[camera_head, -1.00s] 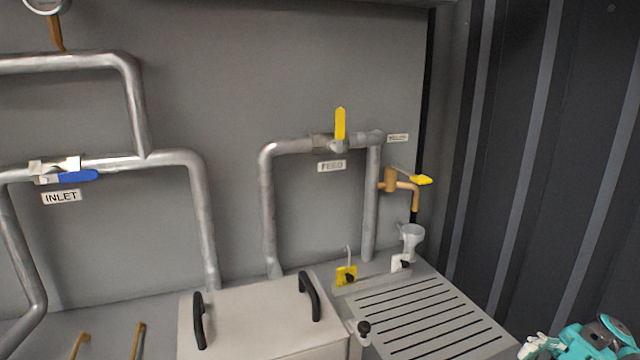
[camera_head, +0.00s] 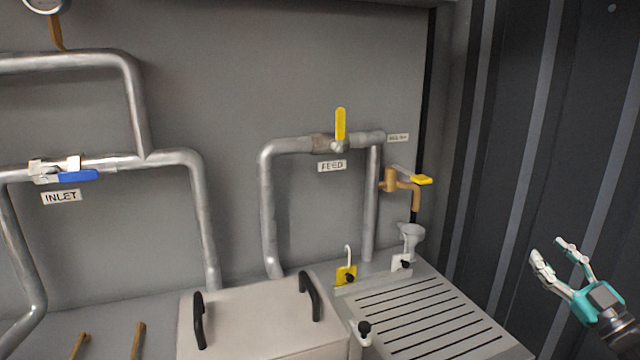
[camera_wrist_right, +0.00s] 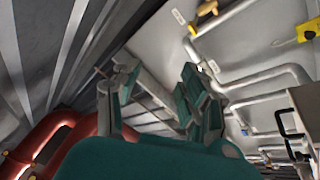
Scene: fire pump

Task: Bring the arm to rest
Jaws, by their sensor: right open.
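My right gripper (camera_head: 550,254) shows at the right side of the head view, in front of the dark ribbed wall. Its two pale fingers are spread apart, with nothing between them, and its body is teal. It is to the right of the slotted drain board and apart from it. In the right wrist view, the same gripper (camera_wrist_right: 158,84) has its fingers apart and empty, with pipes and the wall beyond. My left gripper is not in view.
A slotted drain board (camera_head: 420,315) and a box with black handles (camera_head: 265,325) stand low in front. Feed pipes with a yellow lever (camera_head: 340,123) and a brass tap (camera_head: 390,180) are on the back wall. A red pipe (camera_wrist_right: 45,135) shows in the wrist view.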

